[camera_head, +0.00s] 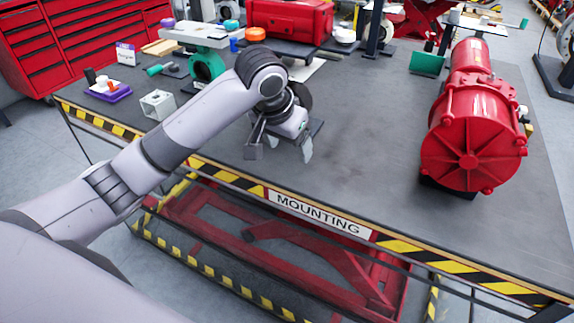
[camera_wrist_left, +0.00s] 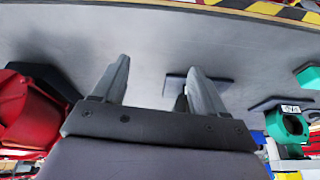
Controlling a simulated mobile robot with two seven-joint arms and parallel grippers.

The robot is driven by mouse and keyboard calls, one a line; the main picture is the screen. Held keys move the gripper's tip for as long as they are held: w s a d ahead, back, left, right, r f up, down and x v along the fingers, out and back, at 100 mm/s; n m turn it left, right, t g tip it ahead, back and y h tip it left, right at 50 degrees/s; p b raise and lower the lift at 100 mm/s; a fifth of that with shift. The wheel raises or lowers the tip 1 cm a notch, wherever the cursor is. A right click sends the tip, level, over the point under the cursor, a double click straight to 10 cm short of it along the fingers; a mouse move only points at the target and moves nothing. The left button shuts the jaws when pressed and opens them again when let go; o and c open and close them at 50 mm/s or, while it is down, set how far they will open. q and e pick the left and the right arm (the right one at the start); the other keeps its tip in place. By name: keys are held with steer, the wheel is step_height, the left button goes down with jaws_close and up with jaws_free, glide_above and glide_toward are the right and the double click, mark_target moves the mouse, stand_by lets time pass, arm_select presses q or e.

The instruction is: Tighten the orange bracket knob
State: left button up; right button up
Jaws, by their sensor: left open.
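I cannot tell surely which is the bracket knob. A green ring-shaped part (camera_head: 206,66) stands under the bracket and shows in the left wrist view (camera_wrist_left: 285,125). My left gripper (camera_head: 280,147) is open and empty over the table's front part, apart from the knob; its fingers show in the left wrist view (camera_wrist_left: 157,70).
A large red actuator (camera_head: 473,145) stands at the right of the grey table (camera_head: 365,150). A red toolbox (camera_head: 288,20) is at the back. A small metal block (camera_head: 157,104) and a purple tray (camera_head: 108,92) are at the left. The middle of the table is clear.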

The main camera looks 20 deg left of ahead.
arm_select(q)
steer(key=shift+s+d+f+m+h, duration=0.15)
steer(key=shift+s+d+f, duration=0.2)
steer(key=shift+s+f, duration=0.3)
steer(key=shift+s+d+f+m+h, duration=0.15)
steer(key=shift+s+d+f, duration=0.25)
steer(key=shift+f, duration=0.3)
arm_select(e)
steer(key=shift+s, duration=0.45)
